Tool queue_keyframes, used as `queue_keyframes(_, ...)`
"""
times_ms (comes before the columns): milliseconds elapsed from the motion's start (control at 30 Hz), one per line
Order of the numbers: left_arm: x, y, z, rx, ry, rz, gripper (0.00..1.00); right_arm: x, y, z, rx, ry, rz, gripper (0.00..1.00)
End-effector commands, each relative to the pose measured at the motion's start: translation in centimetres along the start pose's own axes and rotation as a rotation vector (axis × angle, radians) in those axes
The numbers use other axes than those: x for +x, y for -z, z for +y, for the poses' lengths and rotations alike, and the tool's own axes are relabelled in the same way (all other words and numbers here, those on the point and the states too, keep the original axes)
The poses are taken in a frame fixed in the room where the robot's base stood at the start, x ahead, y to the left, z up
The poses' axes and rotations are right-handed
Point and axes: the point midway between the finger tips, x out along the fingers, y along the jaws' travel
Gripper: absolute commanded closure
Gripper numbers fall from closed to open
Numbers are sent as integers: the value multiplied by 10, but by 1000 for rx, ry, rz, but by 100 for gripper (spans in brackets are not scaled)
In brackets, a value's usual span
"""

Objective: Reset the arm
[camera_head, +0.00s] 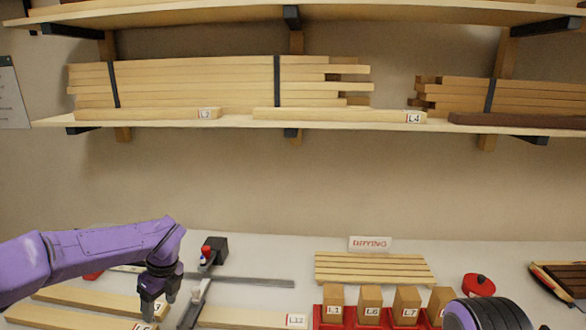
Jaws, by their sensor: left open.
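My left arm comes in from the left in purple. Its dark left gripper (159,301) points down over the left part of the bench, with its jaws open. The fingertips are close to the end of a light wooden board (70,319); I cannot tell whether they touch it. I see nothing held between the fingers. A dark, ribbed, purple-edged part of my right arm shows at the bottom right. The right gripper itself is not visible.
A red holder (318,318) with several labelled wooden blocks stands at the front, right of centre. Behind it lies a slatted wooden piece (374,268). A clamp (205,285) lies right of my left gripper. Shelves (240,119) with stacked boards hang above the bench.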

Motion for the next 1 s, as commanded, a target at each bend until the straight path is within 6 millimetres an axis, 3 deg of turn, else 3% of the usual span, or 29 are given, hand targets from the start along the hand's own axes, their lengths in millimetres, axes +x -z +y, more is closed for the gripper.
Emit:
queue_keyframes(167,55,11,20,343,-126,-184,36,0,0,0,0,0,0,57)
queue_keyframes(267,94,20,38,660,-233,-310,36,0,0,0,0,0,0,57)
queue_keyframes(367,139,36,63,1094,-369,-432,36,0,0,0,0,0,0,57)
queue_keyframes(467,187,64,97,1681,-523,-522,36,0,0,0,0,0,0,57)
queue_keyframes(500,205,81,115,1947,-577,-540,36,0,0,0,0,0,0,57)
queue_keyframes(600,238,120,160,2519,-646,-540,36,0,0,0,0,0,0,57)
queue_keyframes(700,256,154,205,2950,-641,-507,36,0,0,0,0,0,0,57)
queue_keyframes(733,259,163,218,-3020,619,487,36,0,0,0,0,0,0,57)
queue_keyframes(933,265,213,301,-2534,303,278,36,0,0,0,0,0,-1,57)
queue_keyframes(1000,302,218,288,-2552,320,294,36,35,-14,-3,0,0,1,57)
